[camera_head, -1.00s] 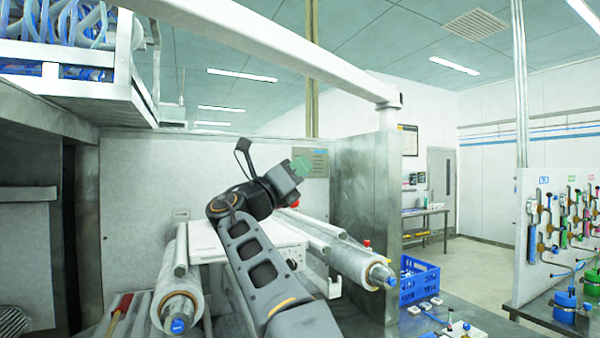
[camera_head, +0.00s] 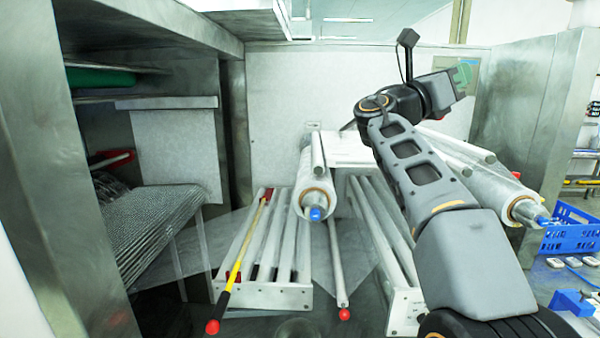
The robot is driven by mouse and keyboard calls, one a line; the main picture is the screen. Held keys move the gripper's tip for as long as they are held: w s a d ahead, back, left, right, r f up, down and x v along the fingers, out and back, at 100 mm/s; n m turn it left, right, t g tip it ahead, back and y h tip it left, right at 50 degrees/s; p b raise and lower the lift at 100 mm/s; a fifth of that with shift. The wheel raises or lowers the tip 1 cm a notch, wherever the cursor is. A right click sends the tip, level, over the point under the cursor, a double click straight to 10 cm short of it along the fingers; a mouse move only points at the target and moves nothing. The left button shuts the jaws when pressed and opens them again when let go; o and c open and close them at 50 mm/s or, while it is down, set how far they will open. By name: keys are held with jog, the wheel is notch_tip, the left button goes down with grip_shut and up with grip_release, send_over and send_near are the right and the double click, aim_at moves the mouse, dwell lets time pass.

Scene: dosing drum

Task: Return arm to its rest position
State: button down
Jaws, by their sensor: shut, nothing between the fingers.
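My arm rises from the lower right of the head view and bends at its upper joint.
Film rolls stand left (camera_head: 316,188) and right (camera_head: 500,197) of my arm. Below are a roller rack (camera_head: 262,295) and a yellow-and-red rod (camera_head: 236,265). A metal cabinet (camera_head: 30,150) is at left, a steel panel (camera_head: 540,110) and a blue crate (camera_head: 570,238) at right.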

jog(key=w+f+m+t+y, duration=0.25)
jog(key=w+f+y, duration=0.25)
jog(key=f, duration=0.5)
notch_tip(320, 180, down, 17)
jog(key=s+a+m+y, duration=0.2)
jog(key=s+m+y, duration=0.1)
jog(key=m+y, duration=0.4)
jog(key=s+a+f+m+g+y, duration=0.1)
jog(key=s+a+f+m+y, duration=0.4)
jog(key=s+f, duration=0.4)
jog(key=s+a+f+m+g+y, duration=0.1)
jog(key=s+a+f+m+y, duration=0.4)
jog(key=s+f, duration=0.5)
jog(key=shift+s+a+f+m+y, duration=0.3)
jog(key=shift+a+f+m, duration=0.5)
jog(key=shift+a+m, duration=0.35)
jog(key=shift+g, duration=0.25)
